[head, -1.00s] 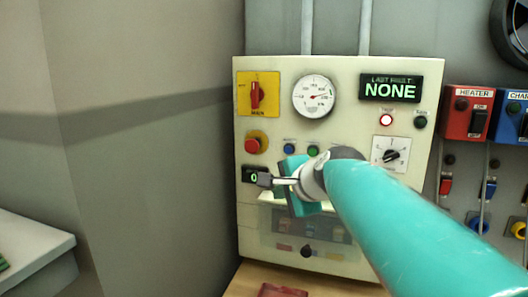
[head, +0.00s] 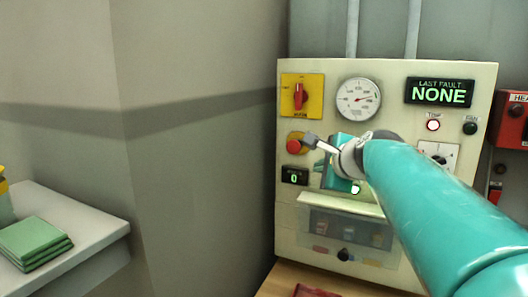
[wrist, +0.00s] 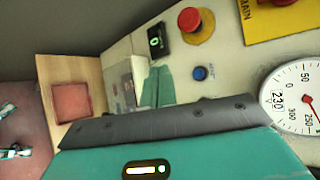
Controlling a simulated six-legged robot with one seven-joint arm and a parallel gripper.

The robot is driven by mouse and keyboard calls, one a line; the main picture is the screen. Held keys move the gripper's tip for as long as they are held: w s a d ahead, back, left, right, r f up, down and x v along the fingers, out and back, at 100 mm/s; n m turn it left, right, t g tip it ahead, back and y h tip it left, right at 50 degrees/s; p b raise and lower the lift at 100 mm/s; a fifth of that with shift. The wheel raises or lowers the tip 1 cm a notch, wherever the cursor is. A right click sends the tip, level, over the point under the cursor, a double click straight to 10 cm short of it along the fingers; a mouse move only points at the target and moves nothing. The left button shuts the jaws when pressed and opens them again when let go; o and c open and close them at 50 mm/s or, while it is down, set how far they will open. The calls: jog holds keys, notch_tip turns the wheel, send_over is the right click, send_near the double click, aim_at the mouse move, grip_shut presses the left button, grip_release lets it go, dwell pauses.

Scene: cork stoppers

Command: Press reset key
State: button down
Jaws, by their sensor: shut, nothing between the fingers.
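The cream control panel (head: 300,225) stands ahead. It has a red stop button (head: 296,143), a small display reading 0 (head: 294,176) and a fault display reading NONE (head: 439,93). No label reading reset is legible. A blue push button (wrist: 200,73) shows in the wrist view beside the red stop button (wrist: 190,19); in the head view my gripper hides it. My gripper (head: 322,164) is in front of the panel's left-middle. In the wrist view its fingers (wrist: 158,72) are together and empty, pointing toward the panel, beside the blue button in the picture. Contact cannot be told.
A yellow main switch (head: 301,95), a gauge (head: 359,98) and a dial (head: 438,154) are on the panel. A clear-fronted hatch (head: 347,232) is below. A white table (head: 98,243) with green pads (head: 36,242) stands left. Red equipment (head: 513,120) is on the right.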

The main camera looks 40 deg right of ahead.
jog(key=w+d, duration=0.3)
jog(key=d, duration=0.5)
dwell(0.4)
jog(key=shift+w+d, duration=0.15)
dwell(1.8)
jog(key=shift+w+d, duration=0.15)
jog(key=shift+d, duration=0.15)
jog(key=shift+w+d, duration=0.15)
jog(key=shift+d, duration=0.25)
dwell(0.7)
jog(key=shift+a, duration=0.15)
jog(key=shift+s+a, duration=0.35)
jog(key=shift+a, duration=0.3)
jog(key=shift+a, duration=0.1)
